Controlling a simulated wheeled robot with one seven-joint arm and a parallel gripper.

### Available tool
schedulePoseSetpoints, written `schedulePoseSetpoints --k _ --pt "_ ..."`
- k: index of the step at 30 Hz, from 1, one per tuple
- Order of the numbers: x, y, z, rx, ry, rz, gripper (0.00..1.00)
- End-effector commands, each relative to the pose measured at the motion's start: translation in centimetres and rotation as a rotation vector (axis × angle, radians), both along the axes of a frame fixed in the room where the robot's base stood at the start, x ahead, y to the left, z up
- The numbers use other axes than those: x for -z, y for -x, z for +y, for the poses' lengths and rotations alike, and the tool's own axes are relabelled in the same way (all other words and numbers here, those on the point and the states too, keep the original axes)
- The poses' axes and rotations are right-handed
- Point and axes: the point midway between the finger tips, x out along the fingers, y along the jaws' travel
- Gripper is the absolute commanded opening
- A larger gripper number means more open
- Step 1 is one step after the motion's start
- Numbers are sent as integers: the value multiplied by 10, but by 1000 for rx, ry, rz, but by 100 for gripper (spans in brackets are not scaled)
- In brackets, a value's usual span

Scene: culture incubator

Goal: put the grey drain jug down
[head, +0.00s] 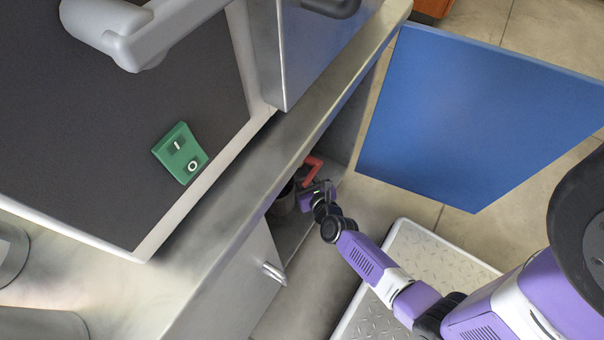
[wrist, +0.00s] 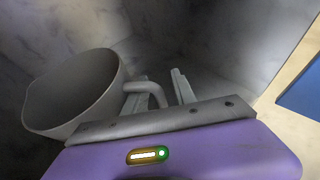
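The grey drain jug (wrist: 72,98) is at the left of the wrist view, its open mouth showing and its handle (wrist: 152,90) pointing to the right. In the head view the jug (head: 284,202) is a dark shape inside the low cabinet, partly hidden by the cabinet edge. My gripper (wrist: 160,88) is at the handle with its two fingers apart. The handle's outer part shows between them, with a gap to the right finger. In the head view my gripper (head: 318,190) reaches into the cabinet opening. The jug's underside is hidden.
A red object (head: 311,170) is in the cabinet beside my gripper. The steel counter (head: 215,215) overhangs the opening. A blue door panel (head: 480,110) stands open at the right, and a metal-topped step (head: 425,255) is on the floor below it.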

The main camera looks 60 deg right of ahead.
Motion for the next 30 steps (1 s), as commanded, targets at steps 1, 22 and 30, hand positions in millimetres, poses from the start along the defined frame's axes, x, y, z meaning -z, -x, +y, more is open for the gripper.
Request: schedulePoseSetpoints --k 1,22,30 --pt "-4 9 6 -2 -4 5 32" --pt "-43 91 56 0 -1 2 32" --pt "-66 108 77 -161 230 113 32"
